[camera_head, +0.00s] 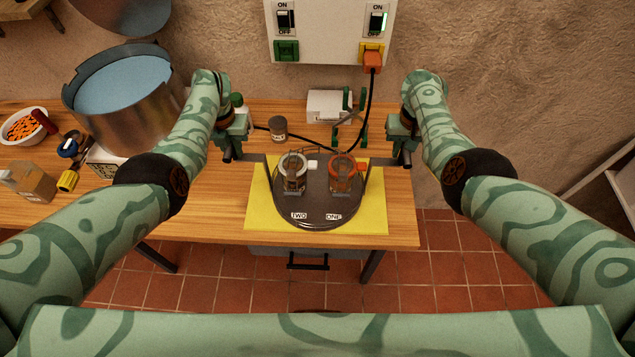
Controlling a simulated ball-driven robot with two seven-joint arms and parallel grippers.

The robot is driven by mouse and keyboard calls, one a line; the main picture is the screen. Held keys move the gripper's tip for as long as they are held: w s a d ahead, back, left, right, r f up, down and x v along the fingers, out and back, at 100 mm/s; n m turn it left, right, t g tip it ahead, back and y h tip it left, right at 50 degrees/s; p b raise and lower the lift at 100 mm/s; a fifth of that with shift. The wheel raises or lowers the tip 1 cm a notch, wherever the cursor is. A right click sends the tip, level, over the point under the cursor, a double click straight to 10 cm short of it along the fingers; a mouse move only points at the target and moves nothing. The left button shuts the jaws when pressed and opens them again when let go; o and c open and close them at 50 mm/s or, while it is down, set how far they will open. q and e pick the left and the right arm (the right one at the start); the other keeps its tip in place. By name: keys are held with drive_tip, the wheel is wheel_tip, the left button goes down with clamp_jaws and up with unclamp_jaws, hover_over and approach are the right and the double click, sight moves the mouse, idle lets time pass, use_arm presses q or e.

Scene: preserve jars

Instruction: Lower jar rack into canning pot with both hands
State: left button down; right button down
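The jar rack (318,212) is a dark rounded tray with a handle at each side, over the yellow mat. I cannot tell whether it touches the mat. It bears a clear-lidded jar (293,176) by the label TWO and an orange-ringed jar (342,177) by the label ONE, both upright. My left gripper (234,151) appears shut on the rack's left handle, my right gripper (403,155) on its right handle; the finger gaps are small to see. The canning pot (140,116), a large metal pot with bluish water, stands at the left behind my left arm.
The yellow mat (261,218) lies near the wooden table's right end. A small dark jar (278,128), a white device (327,105) and a cable are behind the rack. A bowl of orange pieces (22,126) and a bottle (30,182) stand at far left. A switch panel (330,28) hangs above.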

use_arm(q)
drive_tip(key=shift+w+r, duration=0.1)
drive_tip(key=shift+r, duration=0.1)
use_arm(e)
drive_tip(key=shift+w+r, duration=0.1)
drive_tip(key=shift+r, duration=0.05)
